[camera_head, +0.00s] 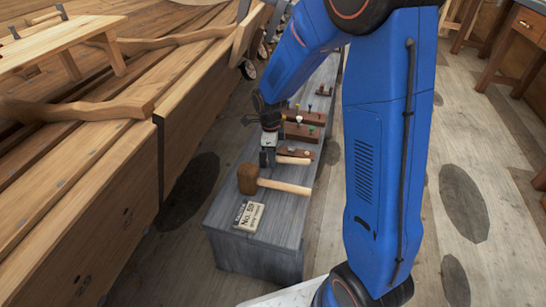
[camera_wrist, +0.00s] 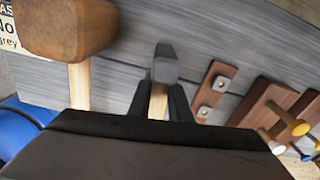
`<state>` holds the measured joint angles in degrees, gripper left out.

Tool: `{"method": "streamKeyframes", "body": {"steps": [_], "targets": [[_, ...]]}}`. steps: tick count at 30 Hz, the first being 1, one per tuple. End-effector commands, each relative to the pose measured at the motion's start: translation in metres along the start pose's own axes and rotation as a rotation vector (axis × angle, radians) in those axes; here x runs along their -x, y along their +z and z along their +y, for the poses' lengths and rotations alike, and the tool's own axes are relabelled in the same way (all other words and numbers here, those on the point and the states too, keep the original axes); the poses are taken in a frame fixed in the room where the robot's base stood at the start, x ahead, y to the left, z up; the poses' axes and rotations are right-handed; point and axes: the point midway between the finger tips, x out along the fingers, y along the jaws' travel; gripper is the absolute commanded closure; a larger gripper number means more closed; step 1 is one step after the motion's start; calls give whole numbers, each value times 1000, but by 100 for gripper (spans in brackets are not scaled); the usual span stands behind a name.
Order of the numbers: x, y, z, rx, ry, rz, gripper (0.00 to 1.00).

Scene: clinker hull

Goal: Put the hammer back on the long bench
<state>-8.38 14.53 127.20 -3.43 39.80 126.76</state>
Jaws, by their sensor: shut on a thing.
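The hammer has a grey steel head (camera_wrist: 165,65) and a pale wooden handle (camera_head: 293,160). My gripper (camera_wrist: 158,104) is shut on the handle just below the head, with one dark finger on each side. In the head view my gripper (camera_head: 268,157) is low over the long grey bench (camera_head: 225,207), and the hammer lies across it, handle to the right. The hammer is at or just above the bench top; I cannot tell whether it touches. My gripper body hides the lower handle in the wrist view.
A wooden mallet (camera_head: 248,178) lies on the bench close to the hammer, and also shows in the wrist view (camera_wrist: 70,28). A label card (camera_head: 249,215) lies at the near end. Brown wooden tools (camera_head: 300,132) stand beyond. The planked hull (camera_head: 110,185) rises on the left.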

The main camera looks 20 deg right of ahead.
Motion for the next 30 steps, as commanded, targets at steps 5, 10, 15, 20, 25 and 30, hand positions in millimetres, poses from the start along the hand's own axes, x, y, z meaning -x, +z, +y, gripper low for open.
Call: {"method": "streamKeyframes", "body": {"steps": [5, 10, 15, 20, 25, 30], "targets": [[0, 0, 0, 0, -1, -1, 100], [0, 0, 0, 0, -1, -1, 100], [-2, 0, 0, 0, -1, -1, 100], [-4, 0, 0, 0, -1, -1, 100], [-7, 1, 0, 0, -1, -1, 100], [-8, 1, 0, 0, -1, -1, 70]]}}
